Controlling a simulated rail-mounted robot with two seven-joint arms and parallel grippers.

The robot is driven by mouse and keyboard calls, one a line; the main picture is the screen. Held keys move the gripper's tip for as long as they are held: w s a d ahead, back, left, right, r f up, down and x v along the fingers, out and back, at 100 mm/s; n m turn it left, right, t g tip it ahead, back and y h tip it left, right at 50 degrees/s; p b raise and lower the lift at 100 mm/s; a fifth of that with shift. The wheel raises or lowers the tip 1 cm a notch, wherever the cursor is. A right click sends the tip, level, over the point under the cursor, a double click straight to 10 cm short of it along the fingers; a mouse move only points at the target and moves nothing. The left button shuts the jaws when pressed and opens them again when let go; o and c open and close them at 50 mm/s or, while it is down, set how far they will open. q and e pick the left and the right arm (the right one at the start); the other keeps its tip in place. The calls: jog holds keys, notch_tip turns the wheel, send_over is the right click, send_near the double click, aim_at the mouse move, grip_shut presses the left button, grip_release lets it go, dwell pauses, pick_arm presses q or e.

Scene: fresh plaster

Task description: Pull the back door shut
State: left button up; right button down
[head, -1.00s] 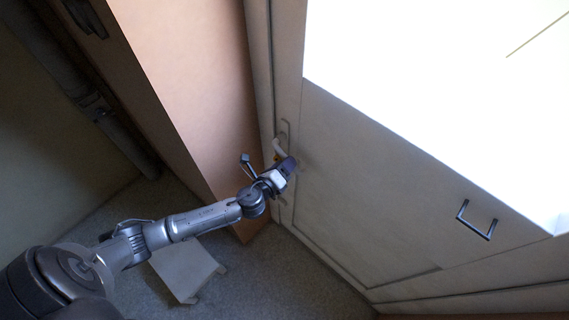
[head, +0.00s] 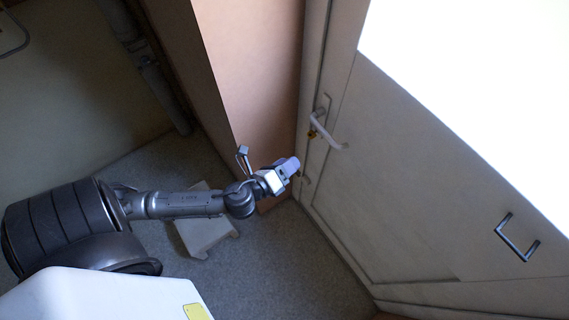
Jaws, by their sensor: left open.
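The back door (head: 400,190) is pale, with a bright window in its upper part, and fills the right side of the head view. It looks flush or nearly flush with its frame (head: 320,60); I cannot tell whether a narrow gap is left. Its white lever handle (head: 328,132) sits near the door's left edge, with something yellowish at the lock. My left gripper (head: 293,166) is open and empty, below and left of the lever, and looks apart from it. Its fingers show only in part. My right gripper is out of view.
A dark pull handle (head: 517,238) is fixed on the door at the right. A tan panel (head: 250,75) stands left of the frame. A pale low object (head: 206,222) lies on the grey floor (head: 270,260) beneath my arm. Pipes (head: 150,75) run at the left.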

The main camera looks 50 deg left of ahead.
pick_arm(q)
jog(key=shift+s+r, duration=0.1)
jog(key=shift+s, duration=0.4)
dwell(0.4)
jog(key=s+a+f+n+g+y, duration=0.35)
jog(key=s+n+g, duration=0.35)
jog(key=n, duration=1)
jog(key=s+d+r+n+g+h+p, duration=0.5)
jog(key=s+d+p, duration=0.3)
jog(key=d, duration=0.2)
jog(key=shift+s+r+g+p, duration=0.3)
jog(key=shift+r+p, duration=0.1)
jog(key=shift+r, duration=0.2)
